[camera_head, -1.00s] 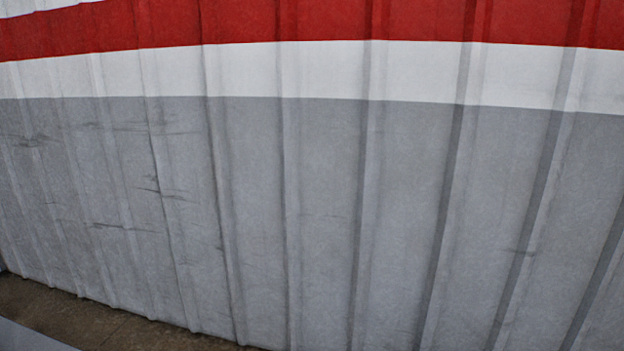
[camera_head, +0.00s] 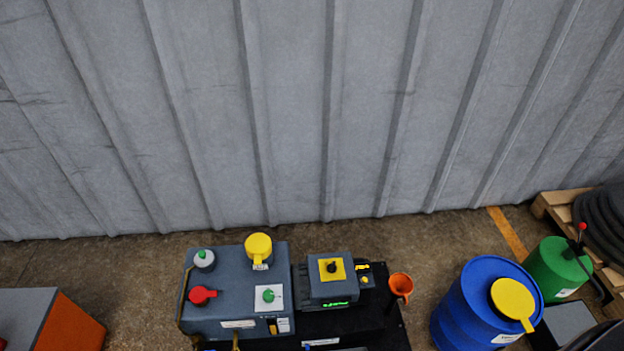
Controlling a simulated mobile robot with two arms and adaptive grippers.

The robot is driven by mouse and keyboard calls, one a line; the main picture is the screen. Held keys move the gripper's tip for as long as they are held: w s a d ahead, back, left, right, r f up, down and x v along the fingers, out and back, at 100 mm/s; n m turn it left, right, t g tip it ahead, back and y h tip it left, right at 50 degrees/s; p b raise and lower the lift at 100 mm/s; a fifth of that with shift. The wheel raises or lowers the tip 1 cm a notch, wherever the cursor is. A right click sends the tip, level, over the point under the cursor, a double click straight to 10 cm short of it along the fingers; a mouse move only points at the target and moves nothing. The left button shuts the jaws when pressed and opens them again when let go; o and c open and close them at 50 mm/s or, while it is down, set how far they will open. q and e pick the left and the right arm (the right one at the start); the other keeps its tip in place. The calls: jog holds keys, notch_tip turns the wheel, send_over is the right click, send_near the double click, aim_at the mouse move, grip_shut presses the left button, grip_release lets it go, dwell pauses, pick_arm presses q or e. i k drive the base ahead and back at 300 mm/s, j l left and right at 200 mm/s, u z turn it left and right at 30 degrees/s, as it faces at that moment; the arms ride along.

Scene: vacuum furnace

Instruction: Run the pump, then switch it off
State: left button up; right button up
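A dark grey pump-like unit (camera_head: 230,282) stands on the floor at the lower middle. On it I see a red handle (camera_head: 202,295), a green knob on a white plate (camera_head: 268,295), a yellow cap (camera_head: 258,246) and a grey cap with a green top (camera_head: 204,258). To its right, a smaller grey box (camera_head: 318,291) carries a black rotary knob (camera_head: 331,267) on a yellow plate. A small green lit readout (camera_head: 335,304) shows on its front, too small to read. The lower parts are cut off by the frame. Neither gripper is in view.
An orange funnel (camera_head: 401,285) is right of the box. A blue drum (camera_head: 462,305) with a yellow lid and a green canister (camera_head: 553,268) stand at the right. A pallet (camera_head: 549,207) with coiled black hose is behind. A grey-and-orange block (camera_head: 75,322) is lower left.

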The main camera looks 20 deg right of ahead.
aim_at(332, 268)
jog(key=k+l+z, duration=0.2)
jog(key=k, duration=0.25)
jog(key=k+l+z, duration=0.25)
jog(key=k+l, duration=0.05)
jog(key=k, duration=0.1)
